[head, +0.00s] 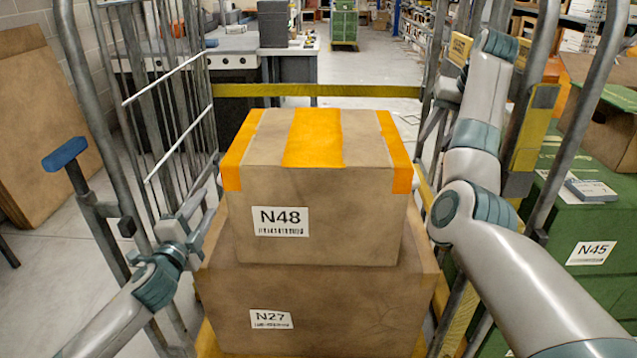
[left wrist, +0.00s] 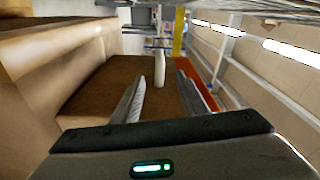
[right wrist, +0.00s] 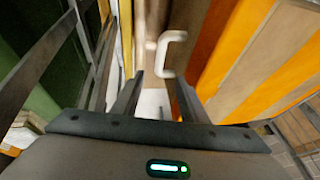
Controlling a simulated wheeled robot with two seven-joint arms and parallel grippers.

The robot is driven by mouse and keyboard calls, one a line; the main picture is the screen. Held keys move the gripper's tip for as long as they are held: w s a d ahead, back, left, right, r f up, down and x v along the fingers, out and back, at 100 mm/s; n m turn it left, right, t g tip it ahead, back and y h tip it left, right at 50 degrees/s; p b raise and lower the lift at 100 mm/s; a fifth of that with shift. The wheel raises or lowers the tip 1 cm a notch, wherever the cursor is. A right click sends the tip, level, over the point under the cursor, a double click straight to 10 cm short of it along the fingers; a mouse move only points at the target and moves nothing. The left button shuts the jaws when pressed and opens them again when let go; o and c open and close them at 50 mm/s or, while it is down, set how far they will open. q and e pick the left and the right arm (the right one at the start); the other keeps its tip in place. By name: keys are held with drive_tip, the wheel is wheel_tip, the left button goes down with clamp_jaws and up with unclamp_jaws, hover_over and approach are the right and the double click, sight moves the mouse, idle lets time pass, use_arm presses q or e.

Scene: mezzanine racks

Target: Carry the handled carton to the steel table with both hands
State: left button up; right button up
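The handled carton, labelled N48 (head: 320,215), has orange tape on its top and sits upright on a larger carton. My left gripper (head: 190,235) is beside its left side. In the left wrist view the gripper (left wrist: 160,95) is open, with a white handle (left wrist: 160,68) ahead between its fingers on the carton's brown side (left wrist: 105,85). In the right wrist view my right gripper (right wrist: 155,90) is open, and another white handle (right wrist: 172,50) is just ahead of its fingertips. My right arm hides that gripper in the head view. Neither gripper visibly holds anything.
The larger carton N27 (head: 345,315) stands below, inside a roll cage with metal side bars (head: 170,110). A yellow bar (head: 315,90) crosses behind. Green crates N45 (head: 590,225) stand at the right. A grey table (head: 235,60) stands at the back left.

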use_arm(q)
drive_tip(key=w, duration=0.5)
drive_tip(key=w+d, duration=0.1)
drive_tip(key=w, duration=0.5)
drive_tip(key=w+d, duration=0.1)
drive_tip(key=w, duration=0.4)
drive_tip(key=shift+w+r, duration=0.1)
drive_tip(key=shift+w, duration=0.05)
use_arm(e)
drive_tip(key=x, duration=1.6)
drive_tip(key=shift+a+f, duration=0.1)
drive_tip(key=shift+f, duration=0.15)
use_arm(q)
clamp_jaws()
use_arm(e)
clamp_jaws()
use_arm(q)
drive_tip(key=shift+r, duration=0.15)
use_arm(e)
drive_tip(key=shift+w+r, duration=0.15)
drive_tip(key=shift+r, duration=0.1)
